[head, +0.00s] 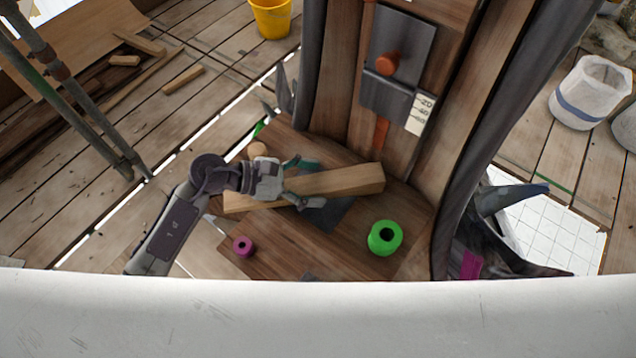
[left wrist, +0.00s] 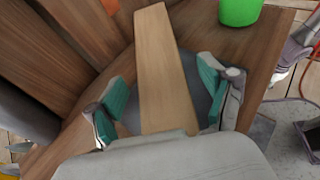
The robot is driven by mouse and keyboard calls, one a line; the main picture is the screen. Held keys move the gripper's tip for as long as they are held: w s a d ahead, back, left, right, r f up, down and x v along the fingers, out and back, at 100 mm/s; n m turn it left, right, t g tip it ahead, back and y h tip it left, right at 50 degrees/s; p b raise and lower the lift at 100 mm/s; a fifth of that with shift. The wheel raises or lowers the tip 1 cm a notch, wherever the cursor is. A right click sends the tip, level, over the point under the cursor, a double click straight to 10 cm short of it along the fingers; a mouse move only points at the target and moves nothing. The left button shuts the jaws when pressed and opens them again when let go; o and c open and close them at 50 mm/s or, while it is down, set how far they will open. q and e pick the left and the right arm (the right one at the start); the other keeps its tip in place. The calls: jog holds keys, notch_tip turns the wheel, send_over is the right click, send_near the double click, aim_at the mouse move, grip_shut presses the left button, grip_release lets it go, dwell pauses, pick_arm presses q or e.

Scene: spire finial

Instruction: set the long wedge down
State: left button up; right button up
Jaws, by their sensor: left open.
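The long wedge (head: 345,180) is a pale wooden bar lying across the brown wooden ledge, at the foot of the upright boards. In the left wrist view the wedge (left wrist: 163,70) runs away from me between the fingers. My left gripper (head: 306,182) is over the wedge with its green-padded fingers open, one on each side. In the left wrist view the gripper (left wrist: 160,98) shows a gap between each pad and the wood. The near end of the wedge is hidden behind my gripper's palm.
A green spool (head: 384,238) stands right of the wedge and a small magenta one (head: 243,246) stands in front of it. A metal plate with an orange knob (head: 387,63) is on the upright boards. Gaps lie beyond the ledge's sides. A white rim crosses the front.

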aim_at(309, 188)
pick_arm(q)
grip_shut()
jog(key=shift+r, duration=0.15)
jog(key=shift+s+a+r+b, duration=0.1)
jog(key=shift+r+b, duration=0.05)
jog(key=shift+b, duration=0.15)
jog(key=r, duration=0.4)
jog(key=r+b, duration=0.1)
jog(key=r, duration=0.1)
jog(key=shift+s+a+r, duration=0.1)
jog(key=shift+s+a, duration=0.2)
jog(key=shift+s, duration=0.1)
jog(key=shift+s+a+b, duration=2.35)
jog(key=shift+s+a, duration=3.15)
jog(key=shift+s, duration=2.1)
jog(key=w+a+r+n+t+y+p, duration=0.1)
jog(key=w+a+r+n+t, duration=0.1)
jog(key=w, duration=0.5)
jog(key=w+a+r+n+t+y+p, duration=0.1)
jog(key=w+a+r+n+t+p, duration=0.1)
jog(key=w, duration=0.6)
jog(key=shift+w+a+r+n+t, duration=0.2)
jog(key=shift+a+r+n+t, duration=0.45)
jog(key=shift+a+t, duration=0.3)
jog(key=shift+d+f, duration=0.1)
jog(key=shift+f, duration=0.05)
